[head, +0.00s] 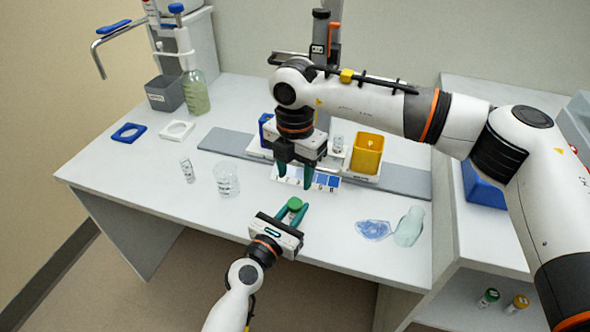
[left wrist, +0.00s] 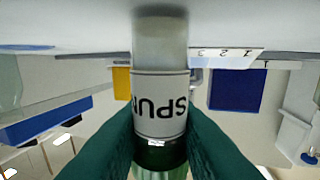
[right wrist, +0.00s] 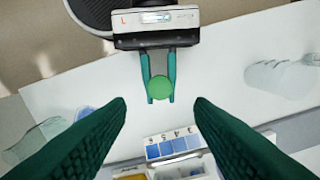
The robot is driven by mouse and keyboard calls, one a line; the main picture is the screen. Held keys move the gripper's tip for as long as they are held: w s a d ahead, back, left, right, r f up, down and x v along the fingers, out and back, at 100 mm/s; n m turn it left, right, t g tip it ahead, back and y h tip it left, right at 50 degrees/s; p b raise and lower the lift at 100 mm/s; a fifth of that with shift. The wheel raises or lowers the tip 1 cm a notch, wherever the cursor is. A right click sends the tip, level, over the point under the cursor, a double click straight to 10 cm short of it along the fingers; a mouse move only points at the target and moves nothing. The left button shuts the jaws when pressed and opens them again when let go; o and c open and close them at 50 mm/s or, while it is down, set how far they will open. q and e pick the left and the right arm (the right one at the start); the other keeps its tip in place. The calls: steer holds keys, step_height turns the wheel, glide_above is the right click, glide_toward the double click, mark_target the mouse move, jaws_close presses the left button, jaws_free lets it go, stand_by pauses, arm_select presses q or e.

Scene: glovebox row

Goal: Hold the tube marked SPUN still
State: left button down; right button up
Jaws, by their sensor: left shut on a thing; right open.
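The tube marked SPUN (left wrist: 160,104) shows large in the left wrist view, upside down there, with its label letters readable. Its green cap (head: 295,203) shows in the head view and, from above, in the right wrist view (right wrist: 159,88). My left gripper (head: 292,212) is shut on the tube, with a dark green finger on each side near the cap. The tube's lower end is hidden in the head view. My right gripper (head: 293,181) is open and empty, pointing down just behind the tube; in the right wrist view the cap lies between and beyond its spread fingers.
A strip with numbered blue squares (right wrist: 172,146) lies behind the tube. A yellow bin (head: 368,150) stands behind it to the right. A beaker (head: 227,182) and a small vial (head: 187,171) stand left. A blue bag (head: 373,230) and a pale green item (head: 409,227) lie right.

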mark_target(295, 203)
steer(key=shift+f+m, duration=0.15)
steer(key=shift+m, duration=0.35)
steer(key=shift+f, duration=3.85)
steer(key=c, duration=1)
steer(key=shift+c, duration=0.2)
